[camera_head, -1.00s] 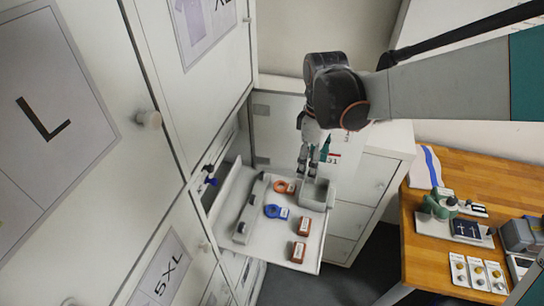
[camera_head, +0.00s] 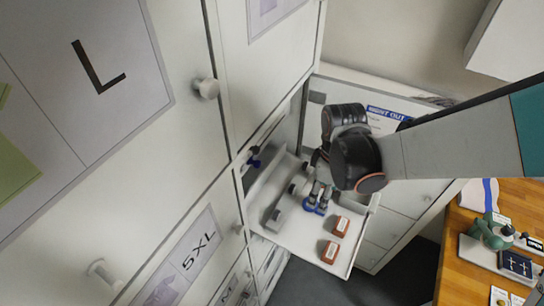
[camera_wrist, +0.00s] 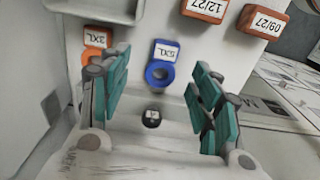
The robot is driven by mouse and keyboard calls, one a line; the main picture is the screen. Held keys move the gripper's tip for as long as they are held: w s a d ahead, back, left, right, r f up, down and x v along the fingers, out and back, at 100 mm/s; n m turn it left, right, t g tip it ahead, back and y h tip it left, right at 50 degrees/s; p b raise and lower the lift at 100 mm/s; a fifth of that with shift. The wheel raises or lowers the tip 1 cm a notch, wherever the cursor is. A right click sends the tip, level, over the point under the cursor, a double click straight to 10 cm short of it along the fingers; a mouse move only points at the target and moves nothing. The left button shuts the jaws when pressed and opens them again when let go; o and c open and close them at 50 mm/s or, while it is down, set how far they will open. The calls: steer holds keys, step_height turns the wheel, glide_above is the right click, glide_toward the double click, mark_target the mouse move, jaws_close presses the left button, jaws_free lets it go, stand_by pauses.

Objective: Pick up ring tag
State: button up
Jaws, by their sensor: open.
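A blue ring tag (camera_head: 311,207) with a white label lies in the open drawer (camera_head: 290,230). In the wrist view the blue ring tag (camera_wrist: 160,73) lies between my fingertips, its label on the far side. My gripper (camera_head: 321,192) is over it, pointing down, and partly covers it in the head view. The gripper (camera_wrist: 160,84) is open and empty, with its green-padded fingers to either side of the ring. An orange ring tag (camera_wrist: 97,38) labelled 2XL is beside the left finger in the wrist view; my gripper or arm hides it in the head view.
Two orange blocks (camera_head: 341,226) (camera_head: 331,251) with date labels lie to the right of the ring. A grey bar (camera_head: 278,214) lies along the drawer's left side. Tall white cabinet doors (camera_head: 180,130) stand close on the left; a wooden table (camera_head: 445,250) is at right.

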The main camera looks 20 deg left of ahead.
mark_target(307, 209)
steer(key=shift+s+d+f+b, duration=0.15)
steer(key=shift+f+b, duration=0.55)
steer(key=shift+f, duration=0.7)
steer(key=shift+s+f+b, duration=0.25)
steer(key=shift+f+b, duration=0.45)
steer(key=shift+f, duration=0.65)
steer(key=shift+w+r, duration=0.1)
steer(key=c, duration=0.9)
